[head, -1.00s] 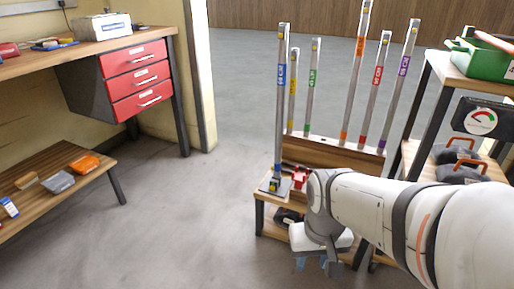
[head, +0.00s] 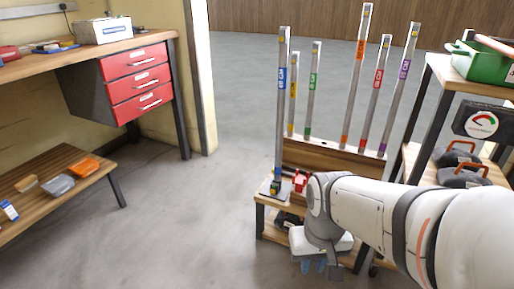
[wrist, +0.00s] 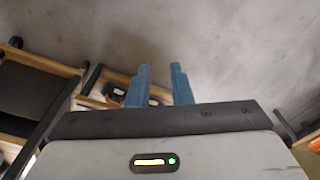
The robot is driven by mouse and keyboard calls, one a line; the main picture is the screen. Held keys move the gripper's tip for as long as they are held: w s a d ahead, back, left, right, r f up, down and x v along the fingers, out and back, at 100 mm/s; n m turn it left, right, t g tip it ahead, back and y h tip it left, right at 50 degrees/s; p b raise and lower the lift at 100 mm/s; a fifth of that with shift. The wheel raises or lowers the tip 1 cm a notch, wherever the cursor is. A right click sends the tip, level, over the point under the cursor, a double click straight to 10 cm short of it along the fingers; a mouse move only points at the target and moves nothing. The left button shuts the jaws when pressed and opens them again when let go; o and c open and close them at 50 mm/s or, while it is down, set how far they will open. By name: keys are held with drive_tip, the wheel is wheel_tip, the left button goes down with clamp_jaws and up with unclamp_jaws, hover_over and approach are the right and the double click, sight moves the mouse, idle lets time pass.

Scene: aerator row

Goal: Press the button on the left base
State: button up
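The left base (head: 265,190) is a small grey plate on the front left corner of a wooden stand. A tall tube with a blue label (head: 281,100) rises from it, upright.
A red item (head: 299,181) sits right of the left base. Several tall tubes stand behind on a wooden block (head: 330,158). A shelf with a green bin (head: 480,62) is at right. A workbench with red drawers (head: 138,77) is at left; floor between is clear.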

clamp_jaws()
idle(1.3)
wheel_tip(320, 180, up, 3)
drive_tip(key=p, duration=0.3)
drive_tip(key=shift+r, duration=0.2)
